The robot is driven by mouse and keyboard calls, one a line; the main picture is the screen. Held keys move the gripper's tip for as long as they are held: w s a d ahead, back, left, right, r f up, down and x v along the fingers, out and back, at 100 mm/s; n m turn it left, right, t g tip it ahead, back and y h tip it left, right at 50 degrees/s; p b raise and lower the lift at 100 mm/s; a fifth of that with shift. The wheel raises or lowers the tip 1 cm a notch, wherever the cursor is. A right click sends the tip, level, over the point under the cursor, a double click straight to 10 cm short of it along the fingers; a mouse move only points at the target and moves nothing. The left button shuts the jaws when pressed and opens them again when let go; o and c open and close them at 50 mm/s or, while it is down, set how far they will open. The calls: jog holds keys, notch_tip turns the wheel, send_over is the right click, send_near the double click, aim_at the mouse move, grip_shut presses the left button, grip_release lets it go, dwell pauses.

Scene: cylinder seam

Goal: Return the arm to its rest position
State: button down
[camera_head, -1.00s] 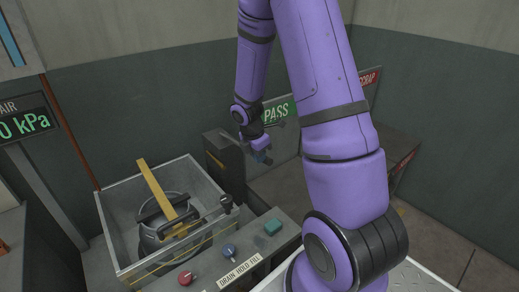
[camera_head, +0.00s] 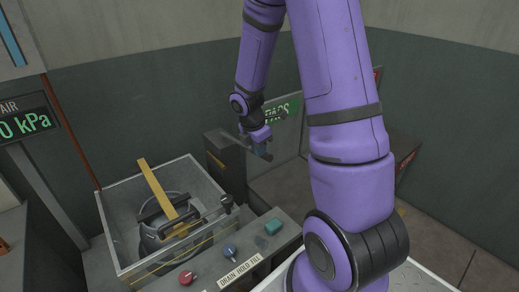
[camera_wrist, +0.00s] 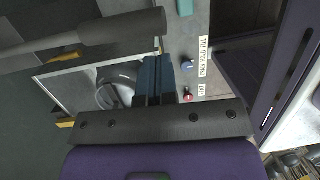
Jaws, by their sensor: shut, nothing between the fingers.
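My purple arm crosses the middle and right of the head view. My gripper (camera_head: 262,152) hangs in front of the dark post and the green PASS sign, clear of the surfaces around it. In the wrist view its blue fingers (camera_wrist: 157,80) lie side by side, shut with nothing between them. The PASS sign (camera_head: 284,112) is partly covered by my wrist.
A metal tank (camera_head: 112,205) at the lower left holds a round grey vessel (camera_head: 150,240) under a yellow bar (camera_head: 160,188). Right of it, a control panel (camera_head: 262,248) carries a red knob (camera_head: 187,278), a blue knob (camera_head: 230,251) and a green button (camera_head: 274,227). A dark post (camera_head: 222,165) stands behind.

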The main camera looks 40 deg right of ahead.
dwell(0.3)
jog(key=s+a+r+m+t, duration=0.2)
jog(key=s+a+r+m, duration=0.15)
jog(key=r, duration=0.55)
jog(key=s+a+r+m+t, duration=0.15)
jog(key=a+r+m, duration=0.3)
jog(key=r, duration=0.45)
jog(key=s+a+r+m+t+y, duration=0.1)
jog(key=s+a+r+m, duration=0.3)
jog(key=s, duration=0.3)
jog(key=s+a+r+m+t+y, duration=0.1)
jog(key=s+a+r+m, duration=0.3)
jog(key=s+r+m, duration=0.1)
jog(key=s+r, duration=0.1)
jog(key=s, duration=0.1)
jog(key=shift+s, duration=0.4)
jog(key=shift+t, duration=0.25)
